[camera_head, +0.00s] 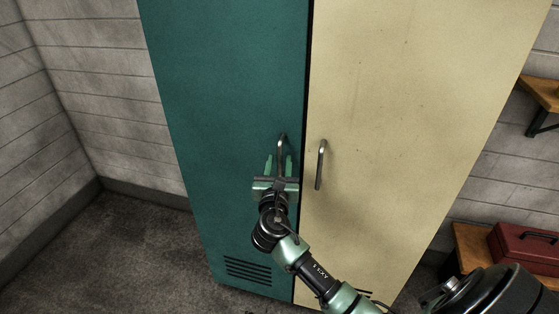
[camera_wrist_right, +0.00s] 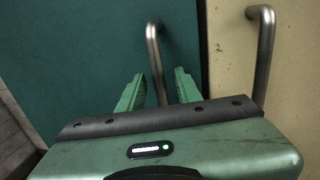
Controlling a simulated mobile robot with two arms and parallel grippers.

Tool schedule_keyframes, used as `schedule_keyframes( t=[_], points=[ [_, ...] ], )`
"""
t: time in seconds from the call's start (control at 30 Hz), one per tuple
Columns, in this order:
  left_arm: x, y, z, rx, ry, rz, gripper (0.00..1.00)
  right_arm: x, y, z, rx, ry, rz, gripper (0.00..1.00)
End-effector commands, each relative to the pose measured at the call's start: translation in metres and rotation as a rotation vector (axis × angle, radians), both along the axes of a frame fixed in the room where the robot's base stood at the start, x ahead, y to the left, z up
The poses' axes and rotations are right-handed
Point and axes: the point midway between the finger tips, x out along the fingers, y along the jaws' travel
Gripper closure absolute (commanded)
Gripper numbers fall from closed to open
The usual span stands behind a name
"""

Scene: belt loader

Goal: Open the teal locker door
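The teal locker door (camera_head: 225,80) stands at the left of the locker pair and looks shut, flush with the cream door beside it. Its metal bar handle (camera_head: 283,146) is upright near the door's right edge. My right gripper (camera_head: 278,166) is at this handle, with its fingers apart on either side of the bar. In the right wrist view the teal door's handle (camera_wrist_right: 155,60) runs down between the two green fingers (camera_wrist_right: 158,85), and gaps show on both sides of it. The handle's lower end is hidden behind the gripper body. My left gripper is not in view.
The cream locker door (camera_head: 400,110) with its own bar handle (camera_head: 320,165) is close on the right of my gripper. A red toolbox (camera_head: 522,248) sits on a wooden bench at the right. The floor (camera_head: 110,255) at the left is clear.

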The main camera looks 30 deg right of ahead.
Motion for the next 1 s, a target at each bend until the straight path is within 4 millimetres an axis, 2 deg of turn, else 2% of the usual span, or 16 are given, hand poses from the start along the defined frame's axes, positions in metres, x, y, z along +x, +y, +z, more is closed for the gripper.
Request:
schedule_keyframes(
  t=[0.3,0.33,0.43,0.47,1.0],
  points=[
    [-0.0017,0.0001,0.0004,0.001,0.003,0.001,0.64,0.0038,-0.0033,-0.0007,0.002,0.000,0.000,0.66],
    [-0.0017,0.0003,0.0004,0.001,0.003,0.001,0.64,0.0038,-0.0033,-0.0007,0.002,0.000,0.000,0.69],
    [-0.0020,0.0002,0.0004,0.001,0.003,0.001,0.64,0.0037,-0.0032,-0.0008,0.003,0.000,0.000,0.96],
    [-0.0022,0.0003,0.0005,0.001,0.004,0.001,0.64,0.0037,-0.0031,-0.0008,0.003,0.000,0.000,1.00],
    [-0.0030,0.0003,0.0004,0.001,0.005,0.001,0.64,0.0036,-0.0029,-0.0010,0.003,0.000,0.000,1.00]
  ],
)
